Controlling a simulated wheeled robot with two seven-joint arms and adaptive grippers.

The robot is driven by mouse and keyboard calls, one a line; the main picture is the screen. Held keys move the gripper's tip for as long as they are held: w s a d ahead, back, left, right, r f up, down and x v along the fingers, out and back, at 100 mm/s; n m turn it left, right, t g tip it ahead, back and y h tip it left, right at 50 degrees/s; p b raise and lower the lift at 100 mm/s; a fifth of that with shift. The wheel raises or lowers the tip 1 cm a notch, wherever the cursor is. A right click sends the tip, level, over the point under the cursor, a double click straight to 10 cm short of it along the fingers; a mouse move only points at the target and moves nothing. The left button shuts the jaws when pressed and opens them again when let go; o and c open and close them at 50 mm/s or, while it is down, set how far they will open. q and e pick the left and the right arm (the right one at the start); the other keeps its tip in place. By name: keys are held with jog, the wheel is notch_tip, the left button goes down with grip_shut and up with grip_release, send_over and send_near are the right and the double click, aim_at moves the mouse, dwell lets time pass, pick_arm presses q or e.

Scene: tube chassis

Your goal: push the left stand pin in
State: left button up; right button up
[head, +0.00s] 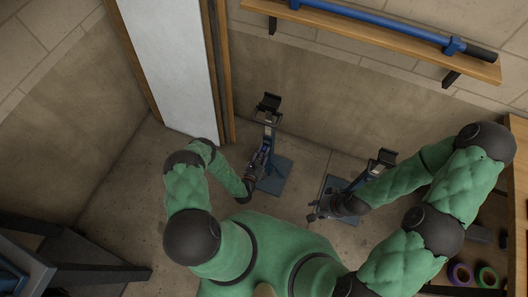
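The left stand has a dark U-shaped cradle (268,103) on top, an upright post and a flat blue-grey base plate (279,179) on the floor. Its pin cannot be made out. My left gripper (264,153) reaches in from the lower left beside the post, low down near the base, and covers part of it. I cannot tell whether it touches. The right stand has a similar cradle (383,158) and base (333,186). My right gripper (314,211) is low at its front left and covers part of that stand. Both grippers' fingers are too small and dark to read.
A blue tube with a dark end (390,29) lies on a wooden wall shelf (400,48) above the stands. A white panel (168,60) stands at the left. A dark table frame (80,267) is at lower left. Coloured rings (460,274) are on the right shelving. Floor between the stands is clear.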

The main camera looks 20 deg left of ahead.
pick_arm(q)
jog(key=o, duration=0.3)
jog(key=shift+w, duration=0.2)
jog(key=shift+s, duration=0.15)
jog(key=s, duration=1.1)
jog(key=shift+s+a, duration=0.15)
jog(key=shift+s, duration=0.25)
